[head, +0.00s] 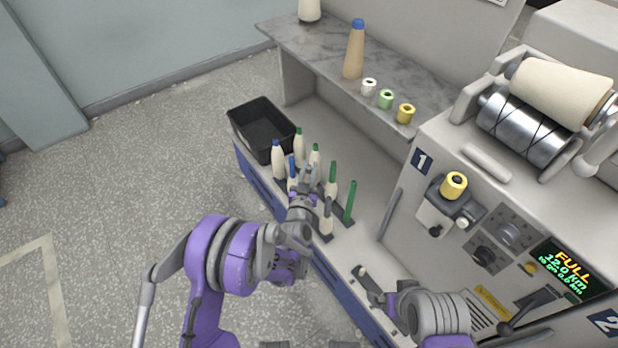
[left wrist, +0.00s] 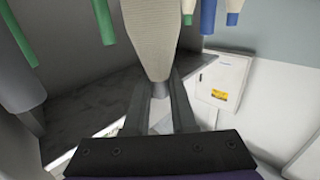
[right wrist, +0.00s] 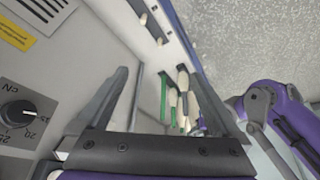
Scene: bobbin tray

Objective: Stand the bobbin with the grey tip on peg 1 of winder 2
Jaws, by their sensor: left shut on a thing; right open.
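My left gripper (head: 311,180) is in among the standing bobbins. In the left wrist view it (left wrist: 160,100) is shut on the narrow grey tip of a cream bobbin (left wrist: 150,35), which appears tip down there. In the head view a cream bobbin with a grey tip (head: 327,222) shows just right of this gripper; I cannot tell if it is the held one. My right gripper (right wrist: 160,105) is open and empty; it also shows low in the head view (head: 374,289). Of winder 2, only the number plate (head: 607,322) shows at the lower right; its pegs are not in view.
Close by stand a blue-tipped bobbin (head: 278,160), several green-tipped ones (head: 332,182) and a green tube (head: 350,202). A black bin (head: 240,122) is behind them. Winder 1, with its plate (head: 422,160) and a yellow spool (head: 454,185), rises at right. A marble shelf (head: 322,48) carries cones.

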